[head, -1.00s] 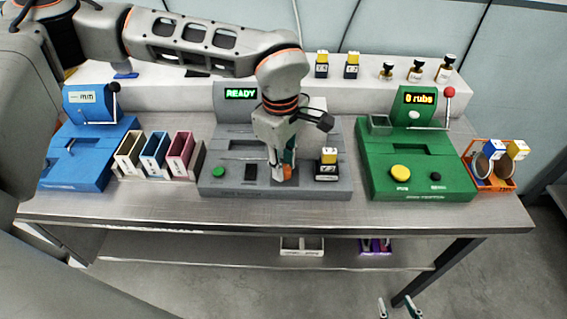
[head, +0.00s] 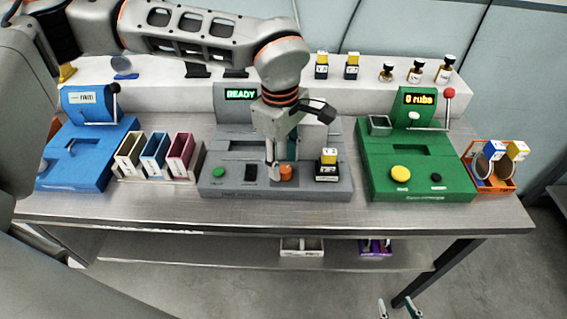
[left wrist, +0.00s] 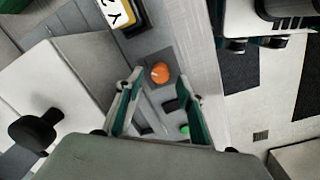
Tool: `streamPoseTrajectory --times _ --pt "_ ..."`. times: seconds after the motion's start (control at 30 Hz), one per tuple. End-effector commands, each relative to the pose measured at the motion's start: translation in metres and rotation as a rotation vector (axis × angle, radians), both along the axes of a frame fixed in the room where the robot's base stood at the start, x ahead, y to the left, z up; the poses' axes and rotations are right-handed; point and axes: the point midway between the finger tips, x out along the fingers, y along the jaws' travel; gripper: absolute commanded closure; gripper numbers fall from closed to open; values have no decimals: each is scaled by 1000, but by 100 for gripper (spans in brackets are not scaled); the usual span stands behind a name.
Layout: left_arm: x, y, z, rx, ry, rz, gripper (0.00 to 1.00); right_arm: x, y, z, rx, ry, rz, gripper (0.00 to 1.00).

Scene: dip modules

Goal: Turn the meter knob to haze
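The grey meter (head: 330,192) stands mid-table with its green display reading READY. Its round orange knob (head: 285,173) sits on the front panel; it also shows in the left wrist view (left wrist: 160,73) with a pale pointer mark. The labels around the knob are too small to read. My left gripper (head: 281,164) is open and empty just above and behind the knob. In the left wrist view its two fingers (left wrist: 162,92) stand apart, with the knob beyond and between their tips. My right gripper (head: 398,309) is low at the bottom edge, open and empty, off the table.
A yellow-and-black module (head: 327,166) stands on the meter right of the knob. A green button (head: 218,173) and a black switch (head: 250,173) lie left. The blue machine (head: 75,170) and the green machine (head: 410,165) flank the meter.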

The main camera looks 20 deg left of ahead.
Motion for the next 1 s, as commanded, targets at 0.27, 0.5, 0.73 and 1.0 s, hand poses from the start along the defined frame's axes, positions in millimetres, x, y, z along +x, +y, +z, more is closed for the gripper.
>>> streamPoseTrajectory --times 0.27,0.5,0.73,1.0 --pt "-2 1 59 -1 -5 0 62 0 1 0 1 -1 0 60" --pt "-3 2 93 0 -3 1 62 0 1 0 2 0 0 60" --pt "-5 2 102 0 -1 0 62 0 1 0 3 -1 0 60" --pt "-5 2 101 0 -1 0 62 0 1 0 3 -1 0 60"
